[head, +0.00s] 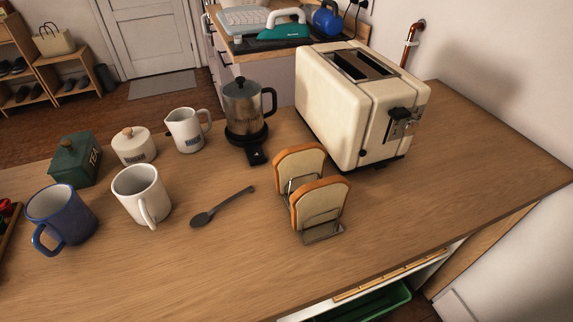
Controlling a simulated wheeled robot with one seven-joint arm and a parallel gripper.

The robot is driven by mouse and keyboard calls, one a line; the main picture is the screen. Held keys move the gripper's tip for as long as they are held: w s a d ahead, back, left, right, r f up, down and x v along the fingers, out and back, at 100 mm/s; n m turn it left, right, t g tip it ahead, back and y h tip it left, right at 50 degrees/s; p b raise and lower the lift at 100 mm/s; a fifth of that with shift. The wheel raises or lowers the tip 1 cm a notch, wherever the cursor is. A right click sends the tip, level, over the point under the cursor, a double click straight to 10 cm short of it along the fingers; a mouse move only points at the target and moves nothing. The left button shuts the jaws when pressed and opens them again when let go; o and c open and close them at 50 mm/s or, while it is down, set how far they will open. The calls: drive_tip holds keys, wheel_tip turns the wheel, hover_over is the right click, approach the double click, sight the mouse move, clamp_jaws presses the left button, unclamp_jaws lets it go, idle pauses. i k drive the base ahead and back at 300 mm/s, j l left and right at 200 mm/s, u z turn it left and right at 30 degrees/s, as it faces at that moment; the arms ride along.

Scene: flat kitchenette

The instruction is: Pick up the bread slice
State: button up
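Two bread slices stand upright in a small metal rack (326,236) on the wooden counter. The nearer bread slice (320,207) is at the front right of the rack. The farther bread slice (298,164) stands behind it to the left, its lower part partly hidden by the nearer one. Both have brown crusts and pale faces. My gripper is not in view.
A cream toaster (335,108) stands behind the rack. A spoon (222,207), a white mug (140,195), a blue mug (60,215), a coffee pot (242,108), a white jug (184,132), a lidded pot (133,150) and a green tea tin (74,160) stand left. The counter (450,165) is clear at right.

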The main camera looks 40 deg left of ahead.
sight(295, 161)
drive_tip(key=u, duration=1.5)
